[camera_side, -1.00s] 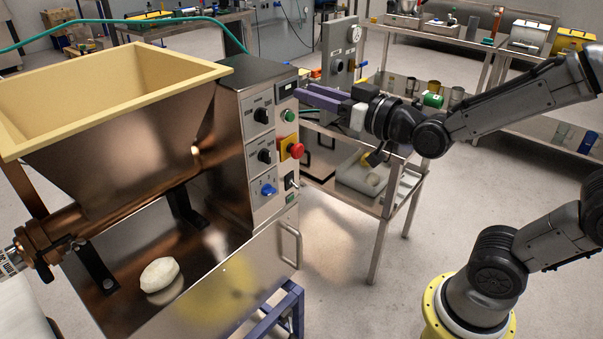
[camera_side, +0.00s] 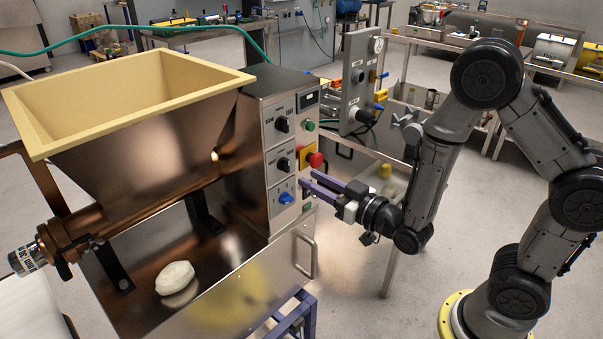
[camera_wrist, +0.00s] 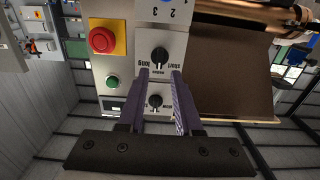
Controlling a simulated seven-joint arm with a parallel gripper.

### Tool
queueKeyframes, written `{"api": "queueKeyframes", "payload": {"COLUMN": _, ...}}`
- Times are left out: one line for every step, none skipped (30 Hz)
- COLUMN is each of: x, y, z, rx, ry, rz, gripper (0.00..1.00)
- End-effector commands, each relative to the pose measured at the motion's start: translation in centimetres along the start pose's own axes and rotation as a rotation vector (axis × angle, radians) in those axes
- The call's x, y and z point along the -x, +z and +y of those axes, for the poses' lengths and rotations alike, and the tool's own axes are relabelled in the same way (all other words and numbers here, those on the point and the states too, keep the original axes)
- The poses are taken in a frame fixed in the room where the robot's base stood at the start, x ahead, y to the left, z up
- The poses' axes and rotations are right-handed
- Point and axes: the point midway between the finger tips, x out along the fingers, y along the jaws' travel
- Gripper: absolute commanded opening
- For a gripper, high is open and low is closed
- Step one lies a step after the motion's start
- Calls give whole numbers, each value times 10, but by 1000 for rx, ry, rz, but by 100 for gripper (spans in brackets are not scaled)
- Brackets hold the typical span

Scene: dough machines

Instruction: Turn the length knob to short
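The length knob (camera_side: 283,164) is the black middle knob on the machine's front panel. In the wrist view, upside down, the length knob (camera_wrist: 159,56) has faint labels on both sides that look like "long" and "short". Its grip looks roughly upright, but I cannot tell its exact setting. My gripper (camera_side: 308,179) is at the panel's right side, near the height between the length knob and the blue knob. In the wrist view my gripper (camera_wrist: 160,73) has its two purple fingers apart with nothing between the tips. Contact with the length knob is not visible.
A black knob (camera_side: 282,125) sits above the length knob and a blue knob (camera_side: 286,198) below. A red stop button (camera_side: 316,160) protrudes close to my fingers, with a green button (camera_side: 310,126) above it. A metal handle (camera_side: 304,255) sticks out below.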

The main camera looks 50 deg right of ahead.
Motion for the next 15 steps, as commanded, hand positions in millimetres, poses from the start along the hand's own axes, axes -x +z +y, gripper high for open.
{"api": "queueKeyframes", "payload": {"x": -4, "y": 0, "z": 0, "rx": 0, "ry": 1, "rz": 0, "gripper": 34}}
{"api": "queueKeyframes", "payload": {"x": -6, "y": 0, "z": 0, "rx": 0, "ry": 1, "rz": 0, "gripper": 34}}
{"api": "queueKeyframes", "payload": {"x": -9, "y": 0, "z": 0, "rx": 0, "ry": 1, "rz": -1, "gripper": 34}}
{"api": "queueKeyframes", "payload": {"x": -11, "y": 0, "z": 0, "rx": 0, "ry": 1, "rz": -1, "gripper": 34}}
{"api": "queueKeyframes", "payload": {"x": -13, "y": 0, "z": 0, "rx": 0, "ry": 1, "rz": -1, "gripper": 34}}
{"api": "queueKeyframes", "payload": {"x": -16, "y": 0, "z": 0, "rx": 0, "ry": 1, "rz": 0, "gripper": 34}}
{"api": "queueKeyframes", "payload": {"x": -19, "y": 0, "z": 0, "rx": 0, "ry": 1, "rz": 0, "gripper": 34}}
{"api": "queueKeyframes", "payload": {"x": -21, "y": 0, "z": 1, "rx": 0, "ry": 1, "rz": 0, "gripper": 34}}
{"api": "queueKeyframes", "payload": {"x": -23, "y": 0, "z": 1, "rx": 0, "ry": 1, "rz": 0, "gripper": 34}}
{"api": "queueKeyframes", "payload": {"x": -26, "y": 0, "z": 1, "rx": 0, "ry": 1, "rz": 0, "gripper": 34}}
{"api": "queueKeyframes", "payload": {"x": -28, "y": 0, "z": 1, "rx": 0, "ry": 1, "rz": -1, "gripper": 34}}
{"api": "queueKeyframes", "payload": {"x": -31, "y": 0, "z": 1, "rx": 0, "ry": 2, "rz": 0, "gripper": 34}}
{"api": "queueKeyframes", "payload": {"x": -33, "y": 0, "z": 1, "rx": 0, "ry": 1, "rz": 0, "gripper": 34}}
{"api": "queueKeyframes", "payload": {"x": -35, "y": 0, "z": 0, "rx": 0, "ry": 1, "rz": 0, "gripper": 34}}
{"api": "queueKeyframes", "payload": {"x": -38, "y": 0, "z": 0, "rx": 0, "ry": 1, "rz": 0, "gripper": 34}}
